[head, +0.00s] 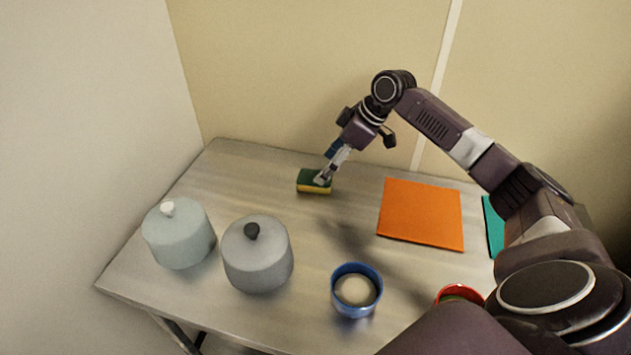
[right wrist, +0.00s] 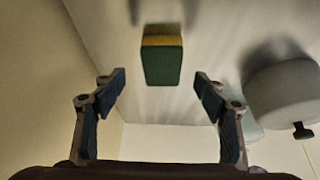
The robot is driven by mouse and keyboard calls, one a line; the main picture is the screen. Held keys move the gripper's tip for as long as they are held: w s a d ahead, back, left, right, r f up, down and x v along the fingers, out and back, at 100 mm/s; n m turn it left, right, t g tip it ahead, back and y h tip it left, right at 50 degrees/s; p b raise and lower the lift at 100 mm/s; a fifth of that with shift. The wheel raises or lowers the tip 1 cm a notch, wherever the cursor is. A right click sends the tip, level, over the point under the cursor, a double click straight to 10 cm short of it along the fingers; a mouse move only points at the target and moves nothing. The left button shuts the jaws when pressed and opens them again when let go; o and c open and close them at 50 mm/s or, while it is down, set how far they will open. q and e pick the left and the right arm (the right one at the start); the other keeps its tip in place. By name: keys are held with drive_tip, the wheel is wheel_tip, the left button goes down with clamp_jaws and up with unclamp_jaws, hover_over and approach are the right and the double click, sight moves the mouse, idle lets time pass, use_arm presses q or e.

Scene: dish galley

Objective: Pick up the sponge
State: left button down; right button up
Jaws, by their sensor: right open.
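The sponge (head: 313,186), yellow with a dark green top, lies on the metal table toward the back in the head view. In the right wrist view the sponge (right wrist: 162,58) lies beyond my fingertips, centred across the gap between them. My right gripper (head: 325,178) reaches down to the sponge from above and behind, and its fingertips overlap the sponge's right part in the head view. In the right wrist view the fingers of my right gripper (right wrist: 160,82) are spread open with nothing between them. My left gripper is not in view.
Two lidded pots, pale blue (head: 180,237) and grey (head: 257,262), stand at the left of the table (head: 240,180). A blue bowl (head: 356,308) stands at the front. An orange mat (head: 420,222), a teal item (head: 493,228) and a red bowl (head: 459,294) are on the right. Walls rise behind and left.

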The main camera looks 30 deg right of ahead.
sight(304, 182)
drive_tip(key=p+x, duration=0.1)
drive_tip(key=x, duration=0.2)
drive_tip(key=shift+a+f, duration=0.25)
drive_tip(key=shift+f, duration=0.1)
drive_tip(key=shift+w+a+f, duration=0.1)
drive_tip(key=shift+a+f, duration=0.05)
drive_tip(key=shift+f, duration=0.2)
drive_tip(key=shift+w+f, duration=0.1)
drive_tip(key=shift+f, duration=0.15)
drive_tip(key=c, duration=0.4)
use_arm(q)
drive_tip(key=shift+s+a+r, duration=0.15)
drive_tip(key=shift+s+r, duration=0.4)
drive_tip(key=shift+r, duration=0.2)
use_arm(e)
drive_tip(key=c, duration=0.4)
